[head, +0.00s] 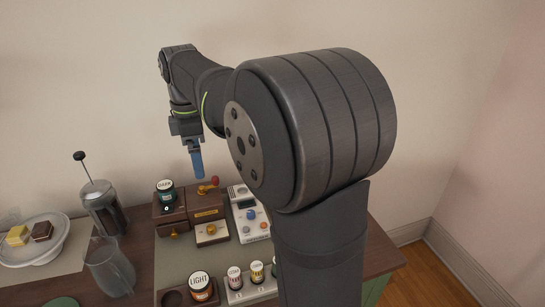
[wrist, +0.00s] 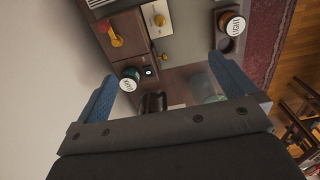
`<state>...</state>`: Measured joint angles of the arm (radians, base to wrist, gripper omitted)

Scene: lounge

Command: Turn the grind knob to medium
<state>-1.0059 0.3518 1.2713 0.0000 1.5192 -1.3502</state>
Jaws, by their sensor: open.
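A dark brown wooden grinder box (head: 207,199) stands on the counter in the head view, with a brass plate and a red-tipped lever on top. A yellow knob (head: 211,230) sits on a pale plate at its front, and it also shows in the wrist view (wrist: 159,20). Another yellow knob (head: 174,235) is on the box's lower left and shows in the wrist view (wrist: 116,41). I cannot read which is the grind knob or its setting. My gripper (head: 198,176) hangs above the back of the box, apart from it; its blue fingers are open and empty in the wrist view (wrist: 162,72).
A dark-labelled jar (head: 165,190) sits on the box's left. A white unit (head: 248,213) with a blue knob is at right. A LIGHT jar (head: 201,287) and small jars stand in front. A French press (head: 104,208), glass jug (head: 108,268) and sweets plate (head: 35,255) are left.

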